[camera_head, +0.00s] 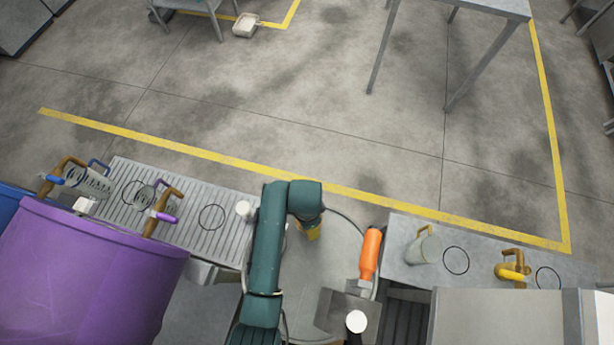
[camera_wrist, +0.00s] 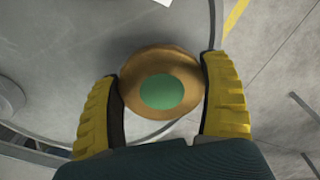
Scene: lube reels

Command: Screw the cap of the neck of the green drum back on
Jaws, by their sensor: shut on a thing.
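A round brass-coloured cap with a green disc in its middle (camera_wrist: 162,92) is between the two yellow fingers of my gripper (camera_wrist: 162,97) in the wrist view. The fingers press on its left and right sides. Whether a neck is under the cap is hidden. In the head view my gripper (camera_head: 312,231) shows as a small yellow patch below the teal arm, and the cap is hidden there. No green drum body can be made out in either view.
A purple drum (camera_head: 90,270) stands at the left, beside a ribbed grey bench (camera_head: 180,228) with taps and measures. An orange-handled item (camera_head: 370,254) stands right of my arm.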

